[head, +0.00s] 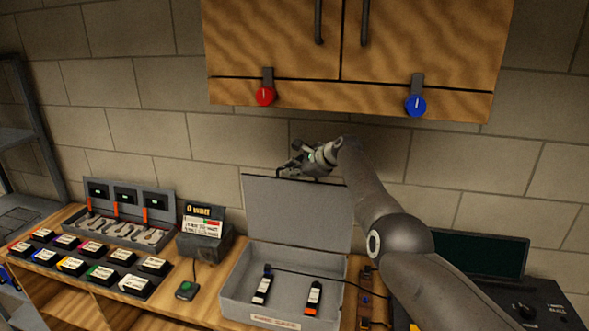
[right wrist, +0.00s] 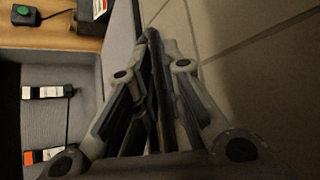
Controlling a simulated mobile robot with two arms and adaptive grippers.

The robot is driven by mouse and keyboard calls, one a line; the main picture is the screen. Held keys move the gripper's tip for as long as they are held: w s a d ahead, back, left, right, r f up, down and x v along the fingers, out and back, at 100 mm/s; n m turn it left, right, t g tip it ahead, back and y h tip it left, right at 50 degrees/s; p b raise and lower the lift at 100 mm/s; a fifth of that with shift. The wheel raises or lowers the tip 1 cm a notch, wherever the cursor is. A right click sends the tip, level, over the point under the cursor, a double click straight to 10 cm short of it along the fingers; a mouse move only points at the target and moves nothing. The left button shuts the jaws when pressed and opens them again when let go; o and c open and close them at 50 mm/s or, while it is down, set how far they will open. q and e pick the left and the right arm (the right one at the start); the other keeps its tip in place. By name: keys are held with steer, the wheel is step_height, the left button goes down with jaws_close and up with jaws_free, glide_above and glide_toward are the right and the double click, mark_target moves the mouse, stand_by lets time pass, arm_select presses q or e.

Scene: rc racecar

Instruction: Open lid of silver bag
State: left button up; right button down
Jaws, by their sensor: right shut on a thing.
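The silver bag (head: 237,289) is a grey open case on the bench, with a label on its front. Its lid (head: 300,215) stands raised, roughly upright, at the back of the case. My right gripper (head: 293,172) is at the top edge of the lid in the head view. In the right wrist view, the fingers of my right gripper (right wrist: 152,60) are shut on the lid's edge, and the case interior (right wrist: 50,115) shows to the left. My left gripper is in neither view.
A small box with a green button (head: 186,290) and a display unit (head: 203,222) stand left of the case. Several labelled battery packs (head: 90,262) and a charger rack (head: 125,215) are farther left. A black device (head: 480,255) is at right. A wooden cabinet (head: 360,60) hangs above.

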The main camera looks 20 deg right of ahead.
steer(key=c, duration=1.5)
jaws_free()
steer(key=shift+f, duration=0.6)
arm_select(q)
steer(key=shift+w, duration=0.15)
arm_select(e)
steer(key=shift+w, duration=0.1)
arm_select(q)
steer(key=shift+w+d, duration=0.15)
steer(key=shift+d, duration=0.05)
arm_select(e)
steer(key=shift+r, duration=0.1)
steer(key=shift+d+r, duration=0.1)
steer(key=shift+d, duration=0.05)
steer(key=shift+v, duration=5.9)
